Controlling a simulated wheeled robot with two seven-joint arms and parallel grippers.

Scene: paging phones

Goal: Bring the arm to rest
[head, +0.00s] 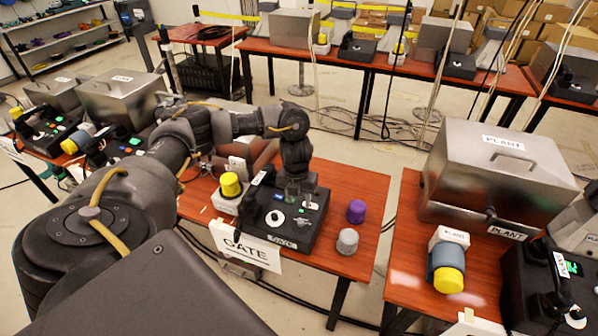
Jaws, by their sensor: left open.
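My left arm reaches in from the left over the table with the GATE sign. My left gripper (293,190) points down over the black GATE phone box (300,225) and is open. I cannot tell whether it touches the box. A black handset (257,186) lies along the left side of the box, partly behind the arm. My right gripper is not in view.
A yellow-capped device (230,186) stands left of the box; purple (356,211) and grey (347,241) knobs stand right. A metal PLANT case (497,175) and a yellow-ended lamp (447,270) occupy the right table. A floor gap separates the tables.

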